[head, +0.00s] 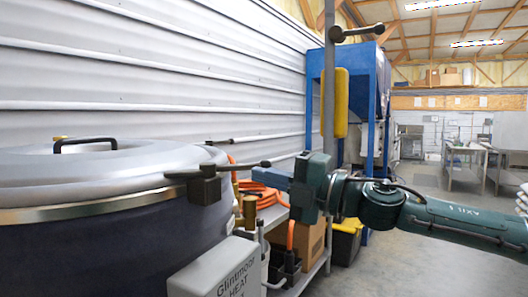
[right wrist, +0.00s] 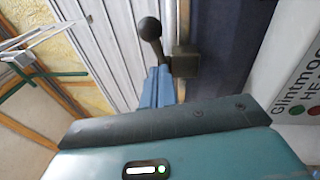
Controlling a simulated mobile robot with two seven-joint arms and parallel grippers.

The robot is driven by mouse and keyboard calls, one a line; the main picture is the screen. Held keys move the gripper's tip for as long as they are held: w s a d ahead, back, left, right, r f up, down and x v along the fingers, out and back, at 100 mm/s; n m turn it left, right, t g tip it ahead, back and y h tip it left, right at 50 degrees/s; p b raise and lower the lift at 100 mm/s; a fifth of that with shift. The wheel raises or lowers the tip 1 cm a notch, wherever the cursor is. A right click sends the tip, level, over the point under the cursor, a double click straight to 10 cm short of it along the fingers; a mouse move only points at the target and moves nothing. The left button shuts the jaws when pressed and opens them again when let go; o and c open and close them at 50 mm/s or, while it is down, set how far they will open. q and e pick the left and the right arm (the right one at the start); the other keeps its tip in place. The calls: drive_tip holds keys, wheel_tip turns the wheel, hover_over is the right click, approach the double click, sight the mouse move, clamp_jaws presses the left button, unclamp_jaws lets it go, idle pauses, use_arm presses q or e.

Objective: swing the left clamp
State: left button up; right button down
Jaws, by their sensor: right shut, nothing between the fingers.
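A dark clamp block (head: 205,185) sits on the metal rim of the big lidded vessel (head: 95,245). Its lever (head: 240,166) sticks out to the right and ends in a dark ball knob. I cannot tell whether this is the left clamp. My right gripper (head: 257,177) is shut and empty, its blue fingers pointing left at the clamp, close by the lever. The right wrist view shows the fingers (right wrist: 156,85) beside the clamp block (right wrist: 184,64) and below the ball knob (right wrist: 150,28). I cannot tell whether they touch. My left gripper is out of view.
A grey control box (head: 222,268) stands in front of the vessel. A grey post (head: 329,95) with a ball-ended crossbar (head: 358,31) rises behind my right gripper. A blue frame (head: 314,95) and a shelf with orange hose (head: 262,192) stand behind. The floor at right is open.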

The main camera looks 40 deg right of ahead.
drive_tip(key=shift+w+d+r+p, duration=0.2)
drive_tip(key=shift+w+r+p, duration=0.1)
drive_tip(key=shift+w+p, duration=0.3)
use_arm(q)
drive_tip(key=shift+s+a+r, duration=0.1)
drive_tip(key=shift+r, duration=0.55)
use_arm(e)
drive_tip(key=shift+w+f, duration=0.1)
drive_tip(key=shift+w, duration=0.2)
drive_tip(key=shift+d, duration=0.1)
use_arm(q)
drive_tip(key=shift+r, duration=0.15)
use_arm(e)
drive_tip(key=shift+w+d+n+g+y, duration=0.1)
drive_tip(key=shift+w+n+g+y, duration=0.05)
drive_tip(key=shift+n+g+y, duration=0.2)
